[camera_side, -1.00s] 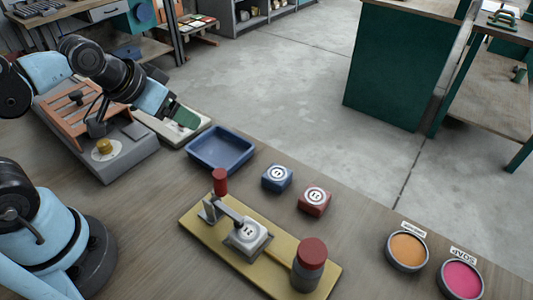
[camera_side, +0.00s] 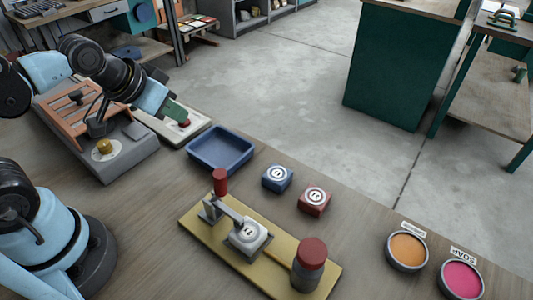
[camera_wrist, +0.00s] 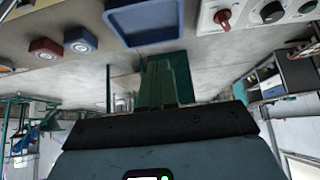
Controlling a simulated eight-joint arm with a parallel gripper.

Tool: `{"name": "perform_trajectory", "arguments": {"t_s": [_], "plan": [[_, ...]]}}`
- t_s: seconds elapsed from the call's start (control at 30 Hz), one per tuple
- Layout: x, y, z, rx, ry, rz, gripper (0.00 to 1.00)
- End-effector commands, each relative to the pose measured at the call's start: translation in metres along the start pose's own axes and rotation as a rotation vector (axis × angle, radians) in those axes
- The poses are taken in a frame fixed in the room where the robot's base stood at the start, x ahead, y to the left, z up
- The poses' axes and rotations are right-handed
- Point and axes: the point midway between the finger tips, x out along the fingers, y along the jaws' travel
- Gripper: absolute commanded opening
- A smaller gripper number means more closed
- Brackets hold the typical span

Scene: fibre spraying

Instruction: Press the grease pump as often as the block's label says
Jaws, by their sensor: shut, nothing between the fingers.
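My gripper (camera_side: 180,112) has green fingers, shut and empty, above the white panel at the back of the bench. It also shows at the middle of the wrist view (camera_wrist: 165,80). A red-capped grey cylinder (camera_side: 310,265), which looks like the grease pump, stands upright on the right end of a yellow board (camera_side: 213,240). A pale block (camera_side: 247,236) with a dark-marked label sits on that board under the arm of a red-handled clamp (camera_side: 220,183). The label is too small to read surely. My gripper is well away from the pump and block.
A blue tray (camera_side: 221,150) lies between my gripper and the board. A blue block (camera_side: 277,178) and a red block (camera_side: 314,201) stand behind the board. Orange (camera_side: 407,250) and pink (camera_side: 461,278) round tubs stand at right. The white panel has a red knob (camera_side: 184,123).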

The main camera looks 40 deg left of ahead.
Motion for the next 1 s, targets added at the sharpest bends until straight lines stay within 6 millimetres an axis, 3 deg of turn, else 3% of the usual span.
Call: {"name": "perform_trajectory", "arguments": {"t_s": [0.8,1.0], "plan": [[0.0,0.001,0.0,0.003,0.0,0.001,0.0],[-0.002,0.024,-0.011,0.122,0.016,0.045,0.0]]}}
